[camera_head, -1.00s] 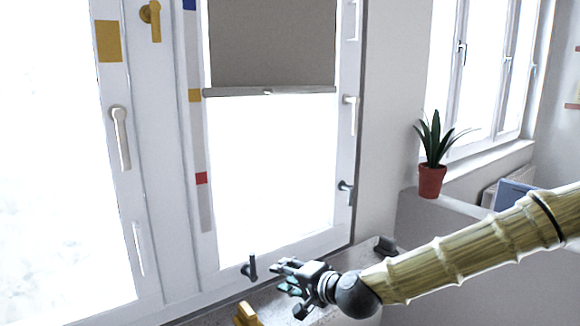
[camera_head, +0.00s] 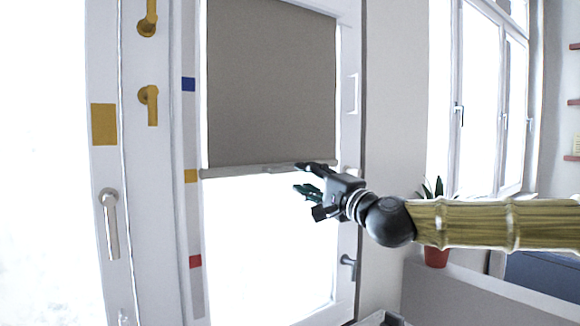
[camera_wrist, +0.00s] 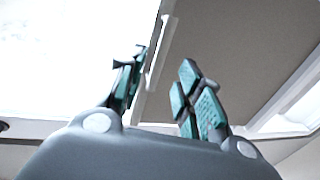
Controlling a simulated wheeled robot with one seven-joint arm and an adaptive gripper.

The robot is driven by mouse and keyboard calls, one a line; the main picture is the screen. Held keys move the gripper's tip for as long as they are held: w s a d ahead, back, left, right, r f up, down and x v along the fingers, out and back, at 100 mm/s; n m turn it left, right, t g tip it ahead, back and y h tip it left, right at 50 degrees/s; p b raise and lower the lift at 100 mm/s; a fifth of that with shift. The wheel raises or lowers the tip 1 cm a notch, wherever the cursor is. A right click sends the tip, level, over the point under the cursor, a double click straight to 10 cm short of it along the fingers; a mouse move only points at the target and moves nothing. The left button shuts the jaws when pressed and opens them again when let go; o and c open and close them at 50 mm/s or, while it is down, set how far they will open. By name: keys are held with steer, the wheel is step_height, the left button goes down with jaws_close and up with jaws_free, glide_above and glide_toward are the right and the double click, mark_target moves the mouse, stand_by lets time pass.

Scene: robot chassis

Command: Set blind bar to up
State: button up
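The blind bar (camera_head: 235,171) is a grey horizontal bar at the lower edge of the taupe blind (camera_head: 270,85), level with the yellow mark on the strip at its left. My gripper (camera_head: 305,180) is at the right part of the bar, its upper finger overlapping the bar in the head view and its lower finger below it. In the wrist view the bar (camera_wrist: 154,65) shows between the two spread fingers of my gripper (camera_wrist: 160,85), with a light tab on it. The fingers are open; I cannot tell whether they touch the bar.
The strip (camera_head: 197,225) left of the blind carries blue, yellow and red marks. Window handles (camera_head: 110,225) and yellow handles (camera_head: 150,105) are at the left. A grey handle (camera_head: 348,265) is on the right frame. A potted plant (camera_head: 436,257) is partly behind my arm.

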mark_target(292, 171)
steer(key=p+x, duration=0.2)
steer(key=x, duration=0.5)
steer(key=shift+a, duration=0.1)
jaws_close()
